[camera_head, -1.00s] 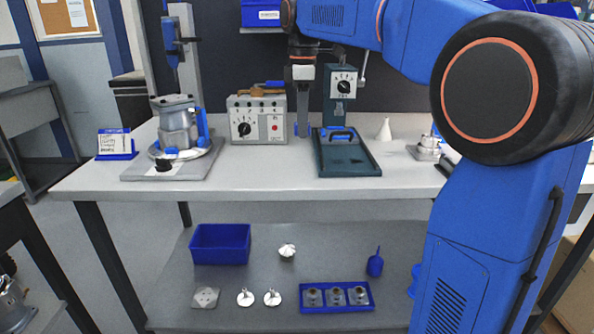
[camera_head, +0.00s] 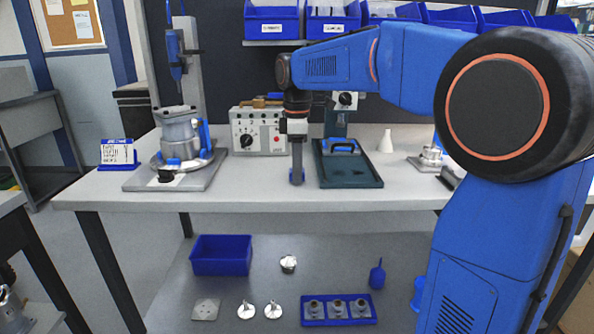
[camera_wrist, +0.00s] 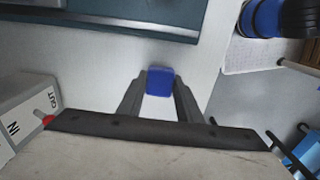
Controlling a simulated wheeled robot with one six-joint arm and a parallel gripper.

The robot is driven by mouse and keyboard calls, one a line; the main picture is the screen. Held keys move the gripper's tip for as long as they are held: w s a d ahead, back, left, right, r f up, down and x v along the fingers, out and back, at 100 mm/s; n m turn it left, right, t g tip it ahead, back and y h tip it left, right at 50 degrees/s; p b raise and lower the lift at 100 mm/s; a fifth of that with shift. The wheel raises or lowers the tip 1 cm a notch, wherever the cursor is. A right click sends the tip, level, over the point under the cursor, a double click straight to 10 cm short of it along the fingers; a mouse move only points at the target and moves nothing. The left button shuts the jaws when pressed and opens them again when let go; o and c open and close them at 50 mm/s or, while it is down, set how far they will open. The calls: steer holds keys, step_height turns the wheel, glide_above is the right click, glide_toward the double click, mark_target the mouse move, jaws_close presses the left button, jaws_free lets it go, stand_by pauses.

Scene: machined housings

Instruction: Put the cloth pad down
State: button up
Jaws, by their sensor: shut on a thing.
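My gripper (camera_head: 297,168) points down over the front of the bench top, between the control box and the dark green tray. It is shut on a small blue block-like piece, which I take to be the cloth pad (camera_head: 297,179). In the wrist view the pad (camera_wrist: 160,82) shows blue between the two dark fingertips (camera_wrist: 159,92). Pale bench surface lies around it. I cannot tell whether the pad touches the bench.
The control box (camera_head: 247,140) stands behind and left of my gripper. The dark green tray (camera_head: 350,178) lies close on the right. A metal housing (camera_head: 178,130) stands on a plate at the left. The bench top (camera_head: 250,190) is bare near its front edge.

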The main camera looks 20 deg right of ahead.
steer(key=shift+f, duration=0.2)
steer(key=shift+f, duration=0.15)
steer(key=o, duration=1.1)
step_height(320, 180, up, 12)
steer(key=s+d+f+m+t, duration=0.2)
steer(key=s+f+m, duration=0.5)
steer(key=s+f, duration=0.5)
steer(key=s+d+f+m+t, duration=0.2)
steer(key=s+f+m, duration=0.5)
steer(key=s+f, duration=0.6)
steer(key=s+d, duration=0.1)
steer(key=s, duration=0.5)
steer(key=shift+d+f+m+t, duration=0.15)
steer(key=shift+d+m+t, duration=0.15)
steer(key=shift+d+t, duration=0.1)
steer(key=shift+s, duration=0.1)
